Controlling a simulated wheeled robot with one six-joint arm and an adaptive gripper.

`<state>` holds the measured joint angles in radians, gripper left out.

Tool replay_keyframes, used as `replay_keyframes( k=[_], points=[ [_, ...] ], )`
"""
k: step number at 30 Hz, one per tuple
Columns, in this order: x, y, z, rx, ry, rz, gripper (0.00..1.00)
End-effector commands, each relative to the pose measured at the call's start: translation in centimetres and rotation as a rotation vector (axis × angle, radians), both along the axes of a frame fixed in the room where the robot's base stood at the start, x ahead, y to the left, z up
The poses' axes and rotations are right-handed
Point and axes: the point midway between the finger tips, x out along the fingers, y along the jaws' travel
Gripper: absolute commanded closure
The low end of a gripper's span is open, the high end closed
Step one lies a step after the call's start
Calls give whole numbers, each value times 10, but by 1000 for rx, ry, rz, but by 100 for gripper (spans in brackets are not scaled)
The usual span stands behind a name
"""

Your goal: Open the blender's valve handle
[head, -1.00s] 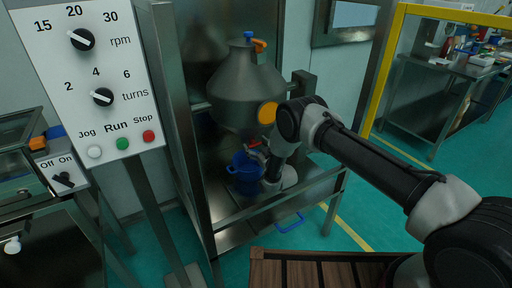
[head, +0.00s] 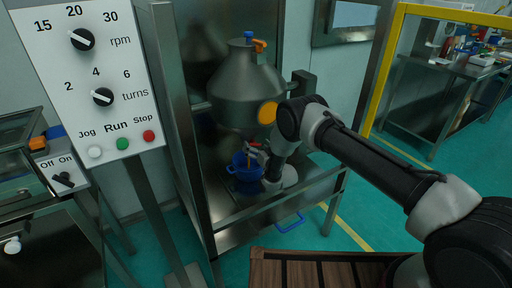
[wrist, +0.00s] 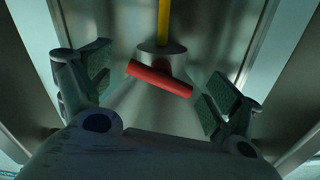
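The blender (head: 240,90) is a large grey metal vessel inside the metal frame in the head view. In the wrist view, the red valve handle (wrist: 160,80) is a short bar lying slightly tilted across the grey conical outlet (wrist: 150,103). My gripper (wrist: 160,92) is open, with one dark-padded finger to the left of the handle and one to the right. Gaps show on both sides, so neither finger touches it. In the head view my gripper (head: 257,152) is below the blender, just above the blue bucket (head: 245,176); the handle is hard to make out there.
A metal table (head: 235,232) carries the bucket, and frame posts (head: 180,140) stand close by on the left. A control panel (head: 95,75) with knobs and buttons stands at the front left. A wooden top (head: 320,272) is at the bottom.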

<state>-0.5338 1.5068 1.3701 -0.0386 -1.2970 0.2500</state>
Motion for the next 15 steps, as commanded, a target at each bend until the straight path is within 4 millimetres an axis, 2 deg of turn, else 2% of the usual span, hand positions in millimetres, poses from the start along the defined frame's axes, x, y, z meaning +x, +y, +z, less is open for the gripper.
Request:
replay_keyframes(
  k=[9,15],
  points=[
    [-2,-1,0,-1,0,0,7],
    [-26,-17,-1,-3,3,0,7]
  ],
)
